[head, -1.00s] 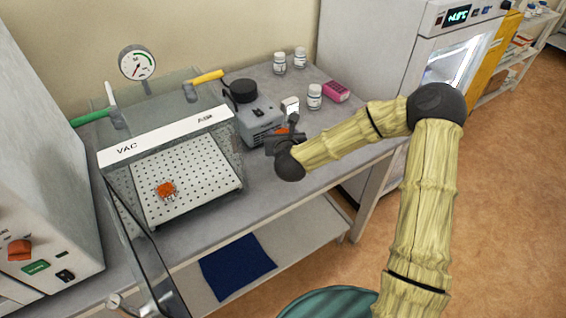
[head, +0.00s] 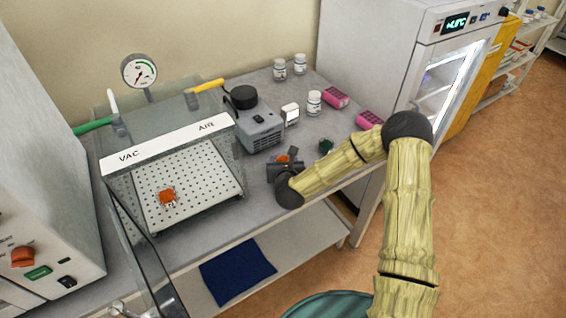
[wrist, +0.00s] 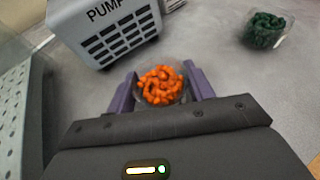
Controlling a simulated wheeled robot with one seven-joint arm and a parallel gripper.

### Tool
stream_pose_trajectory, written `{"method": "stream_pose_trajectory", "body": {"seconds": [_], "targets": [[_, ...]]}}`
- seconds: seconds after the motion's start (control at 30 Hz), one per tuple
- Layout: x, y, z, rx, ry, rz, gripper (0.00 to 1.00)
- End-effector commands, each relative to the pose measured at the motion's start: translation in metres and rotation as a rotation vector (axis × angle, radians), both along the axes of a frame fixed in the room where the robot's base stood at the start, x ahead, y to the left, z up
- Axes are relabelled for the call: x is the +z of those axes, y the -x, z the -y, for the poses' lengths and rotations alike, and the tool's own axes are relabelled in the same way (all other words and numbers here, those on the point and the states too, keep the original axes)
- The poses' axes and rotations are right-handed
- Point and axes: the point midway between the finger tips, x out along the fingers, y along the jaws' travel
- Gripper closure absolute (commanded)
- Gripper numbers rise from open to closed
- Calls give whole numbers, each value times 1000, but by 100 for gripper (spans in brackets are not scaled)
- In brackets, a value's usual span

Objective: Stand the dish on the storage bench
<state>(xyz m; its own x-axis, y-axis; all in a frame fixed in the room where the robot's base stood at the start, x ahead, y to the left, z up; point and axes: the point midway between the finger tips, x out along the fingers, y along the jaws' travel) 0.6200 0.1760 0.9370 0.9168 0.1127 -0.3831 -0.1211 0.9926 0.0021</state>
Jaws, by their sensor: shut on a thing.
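A small clear dish of orange tablets (wrist: 160,86) sits between the purple fingers of my gripper (wrist: 161,90) in the wrist view. My gripper (head: 286,164) is shut on it, and orange shows between the jaws in the head view. It is over the grey bench (head: 262,172), in front of the pump. I cannot tell whether the dish touches the bench top. Another dish, with green tablets (wrist: 265,29), stands on the bench to the right; it also shows in the head view (head: 326,146). Nothing in view is labelled as the storage bench.
The grey pump (head: 258,128) stands just behind my gripper. To the left is the open vacuum chamber (head: 190,180) with an orange item (head: 167,196) on its perforated shelf. White jars (head: 314,103) and pink blocks (head: 336,97) stand farther back. A lit cabinet (head: 440,85) is at right.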

Motion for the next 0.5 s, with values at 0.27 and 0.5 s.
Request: {"method": "stream_pose_trajectory", "body": {"seconds": [0.27,0.5], "targets": [[-11,0,0,1,0,1,75],[-14,0,0,1,1,0,40]]}}
